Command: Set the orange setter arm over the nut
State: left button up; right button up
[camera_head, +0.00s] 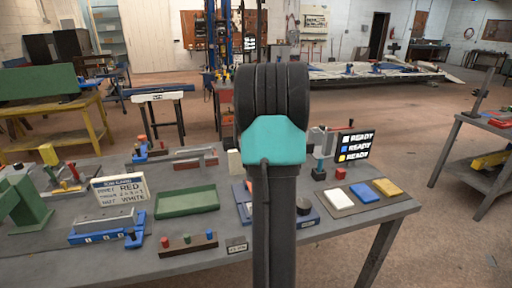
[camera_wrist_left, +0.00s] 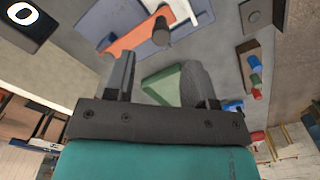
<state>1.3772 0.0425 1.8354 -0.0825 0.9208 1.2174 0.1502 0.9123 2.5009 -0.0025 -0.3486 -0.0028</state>
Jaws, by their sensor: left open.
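In the left wrist view an orange setter arm (camera_wrist_left: 128,38) lies flat on a blue-grey plate (camera_wrist_left: 190,32). A dark cylinder (camera_wrist_left: 162,33) stands at the orange arm's end, beside a pale grey piece; I cannot tell whether the cylinder is the nut. In the head view a bit of the orange part (camera_head: 248,186) shows on the plate (camera_head: 240,192); my arm hides the rest. My left gripper (camera_wrist_left: 157,75) is open, its fingers apart and apart from the setter arm. My right gripper is in neither view.
A green tray (camera_head: 187,201) lies left of the plate. A wooden block with coloured pegs (camera_head: 188,246) sits near the front edge. White, blue and yellow pads (camera_head: 338,198) lie right of my arm. A dark cylinder on a blue base (camera_head: 306,212) stands close to it.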

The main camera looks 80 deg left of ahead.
pick_arm(q)
notch_tip(320, 180, up, 12)
jog(key=shift+f, duration=0.15)
dwell(0.6)
